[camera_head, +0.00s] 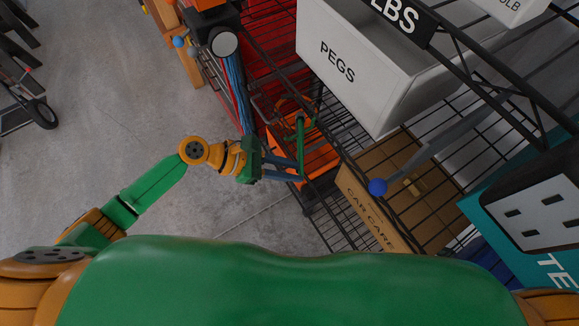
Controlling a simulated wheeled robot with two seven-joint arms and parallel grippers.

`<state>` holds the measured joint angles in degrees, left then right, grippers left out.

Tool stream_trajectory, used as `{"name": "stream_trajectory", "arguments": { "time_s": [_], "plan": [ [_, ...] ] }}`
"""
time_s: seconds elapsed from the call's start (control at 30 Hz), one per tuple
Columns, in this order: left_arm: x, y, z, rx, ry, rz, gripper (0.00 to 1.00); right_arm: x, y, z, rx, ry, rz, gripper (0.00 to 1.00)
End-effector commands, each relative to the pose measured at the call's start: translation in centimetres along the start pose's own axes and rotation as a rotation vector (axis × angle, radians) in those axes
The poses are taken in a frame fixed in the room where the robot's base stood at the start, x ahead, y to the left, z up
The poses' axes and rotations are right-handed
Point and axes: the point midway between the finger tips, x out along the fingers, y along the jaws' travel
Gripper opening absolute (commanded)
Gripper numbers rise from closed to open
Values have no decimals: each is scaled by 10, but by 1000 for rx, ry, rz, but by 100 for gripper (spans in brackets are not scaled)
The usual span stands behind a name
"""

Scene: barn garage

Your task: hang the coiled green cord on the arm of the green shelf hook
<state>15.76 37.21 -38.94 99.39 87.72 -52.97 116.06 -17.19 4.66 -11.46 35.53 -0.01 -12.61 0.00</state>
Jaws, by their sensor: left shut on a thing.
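My left gripper (298,170) reaches in from the left to the edge of the wire shelving. Its blue fingers are shut on a thin green loop, which I take as the coiled green cord (300,145), seen nearly edge-on and standing upright in the picture. Small green parts near the loop's upper end look like the green shelf hook (312,122). The two overlap, so I cannot tell whether they touch or whether the cord is around the hook's arm. My right gripper is out of view.
Behind the gripper is an orange object (318,160) in the shelving. Nearby are a white PEGS bin (345,75), a CAR CARE carton (370,222) and a grey rod with a blue ball tip (377,187). Blue hoses (237,90) hang above.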

Motion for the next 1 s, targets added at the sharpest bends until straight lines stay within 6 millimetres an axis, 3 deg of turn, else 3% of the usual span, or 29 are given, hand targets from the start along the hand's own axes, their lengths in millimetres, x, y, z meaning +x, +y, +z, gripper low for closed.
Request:
{"name": "stream_trajectory", "arguments": {
  "time_s": [0.33, 0.37, 0.47, 0.77, 1.0],
  "plan": [
    [0, 0, 0, 1, -1, 1, 0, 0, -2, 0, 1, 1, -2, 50],
    [0, 0, 0, 1, -1, 1, 34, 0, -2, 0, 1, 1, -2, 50],
    [0, 0, 0, 1, -1, 1, 60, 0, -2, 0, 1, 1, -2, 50],
    [-2, 0, -1, 0, 1, 0, 60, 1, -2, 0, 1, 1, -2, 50],
    [-47, 0, -4, 2, 5, 2, 60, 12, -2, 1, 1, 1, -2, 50]
  ]
}}
